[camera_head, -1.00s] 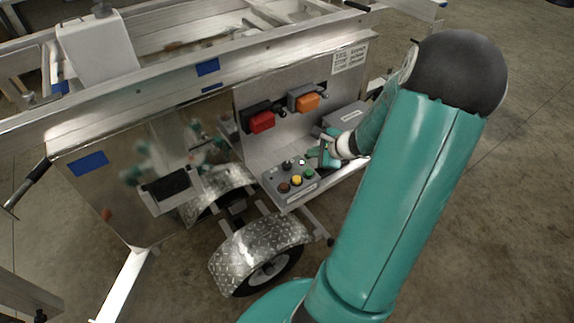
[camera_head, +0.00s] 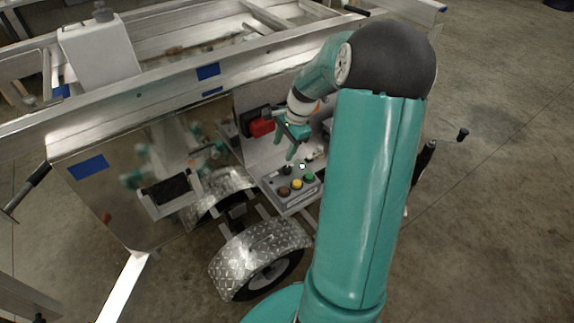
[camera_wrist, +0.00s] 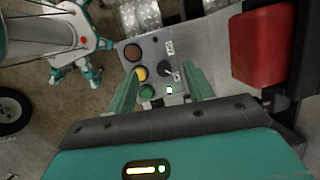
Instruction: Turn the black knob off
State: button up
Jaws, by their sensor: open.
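The black knob (camera_head: 287,170) sits on the top face of a grey control box (camera_head: 305,196), toward its back left in the head view. In the wrist view the knob (camera_wrist: 168,72) shows between the two fingers, with a pale pointer mark beside it. My gripper (camera_head: 286,146) is open and empty, pointing down above the box, apart from the knob. In the wrist view my gripper (camera_wrist: 160,71) has one teal finger on each side of the knob. A small white light (camera_wrist: 169,90) glows on the box near the knob.
A brown-red button (camera_wrist: 132,52), a yellow button (camera_wrist: 140,73) and a green button (camera_wrist: 148,92) sit close beside the knob. A red switch block (camera_head: 261,127) stands on the panel behind. A silver wheel fender (camera_head: 262,243) lies below the box.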

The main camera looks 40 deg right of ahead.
aim_at(287, 168)
jog(key=f+h, duration=0.1)
jog(key=f, duration=0.2)
jog(key=d+f+g+h, duration=0.1)
jog(key=f, duration=0.3)
jog(key=w+d+f+g, duration=0.1)
jog(key=f, duration=0.3)
jog(key=shift+w+f+n+h, duration=0.1)
jog(key=shift+n+h, duration=0.2)
jog(key=shift+h, duration=0.1)
jog(key=c, duration=1)
